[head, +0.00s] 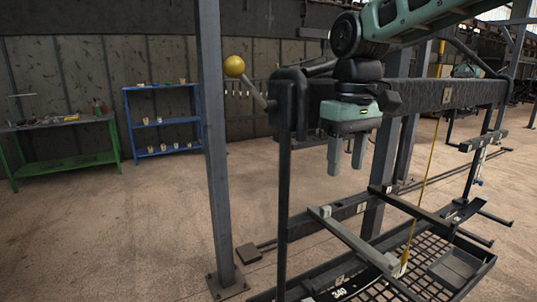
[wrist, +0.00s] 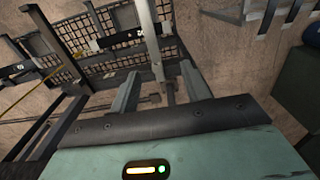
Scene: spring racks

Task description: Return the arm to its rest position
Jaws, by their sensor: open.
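My gripper (head: 346,160) hangs from the green and black arm right of centre in the head view, fingers pointing down. Its two green fingers are apart, with nothing between them. In the wrist view my gripper (wrist: 163,95) also shows open and empty, above rack bars and the floor. In the head view it is in front of the rack's dark crossbeam (head: 440,94) and above the lower bars and mesh tray; I cannot tell the exact gap to the beam.
A grey post (head: 215,150) and a lever with a yellow ball (head: 234,66) stand left of my gripper. The mesh tray (head: 345,291) is below. A green workbench (head: 65,160) and a blue shelf (head: 163,124) stand at the back left. The floor between is clear.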

